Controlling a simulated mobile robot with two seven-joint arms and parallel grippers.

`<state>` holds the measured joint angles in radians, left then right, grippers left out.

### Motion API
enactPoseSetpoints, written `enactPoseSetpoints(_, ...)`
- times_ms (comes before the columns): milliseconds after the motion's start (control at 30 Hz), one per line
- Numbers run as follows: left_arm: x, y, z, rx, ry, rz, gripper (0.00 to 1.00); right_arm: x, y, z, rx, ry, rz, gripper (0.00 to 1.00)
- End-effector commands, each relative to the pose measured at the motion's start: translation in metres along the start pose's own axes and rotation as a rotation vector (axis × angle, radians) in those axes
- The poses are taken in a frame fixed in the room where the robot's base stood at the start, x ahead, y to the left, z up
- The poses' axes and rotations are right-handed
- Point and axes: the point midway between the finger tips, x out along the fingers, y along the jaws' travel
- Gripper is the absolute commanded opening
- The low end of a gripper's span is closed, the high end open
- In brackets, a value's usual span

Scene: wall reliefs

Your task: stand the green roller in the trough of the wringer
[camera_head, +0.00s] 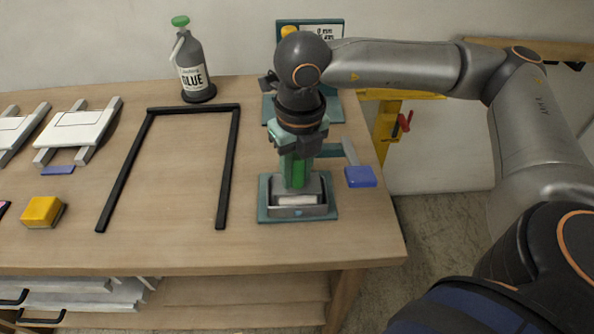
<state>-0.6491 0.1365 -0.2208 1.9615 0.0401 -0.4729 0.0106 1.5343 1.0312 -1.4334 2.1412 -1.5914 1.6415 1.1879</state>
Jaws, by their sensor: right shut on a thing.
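The wringer is a grey trough (297,212) on a teal base plate (264,205) near the front right of the workbench. A pale strip shows in the front of the trough. My right gripper (297,155) points down above the trough, shut on the green roller (298,173). The roller looks upright, with its lower end at the back of the trough. I cannot tell whether it touches the bottom, and its upper part is hidden by the gripper. My left gripper is not in view.
A blue block (360,177) with a grey handle lies close right of the wringer. A black frame (228,165) lies left of it. A glue bottle (193,70) stands at the back, and a yellow block (42,211) lies far left. The table's right edge is near.

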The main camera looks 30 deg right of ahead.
Motion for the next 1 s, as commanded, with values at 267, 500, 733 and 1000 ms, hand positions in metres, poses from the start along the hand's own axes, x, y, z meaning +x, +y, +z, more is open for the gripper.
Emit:
enactPoseSetpoints(267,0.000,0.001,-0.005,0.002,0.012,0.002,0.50,0.009,0.000,-0.005,-0.004,0.022,-0.005,0.60)
enactPoseSetpoints(500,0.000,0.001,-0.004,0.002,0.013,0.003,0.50,0.009,0.001,-0.005,-0.004,0.022,-0.002,0.63)
enactPoseSetpoints(733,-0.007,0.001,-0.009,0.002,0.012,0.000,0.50,-0.002,0.002,-0.004,-0.005,0.021,-0.001,0.63)
enactPoseSetpoints(1000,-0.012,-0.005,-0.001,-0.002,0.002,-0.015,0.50,-0.055,0.002,-0.001,-0.004,0.010,0.000,0.63)
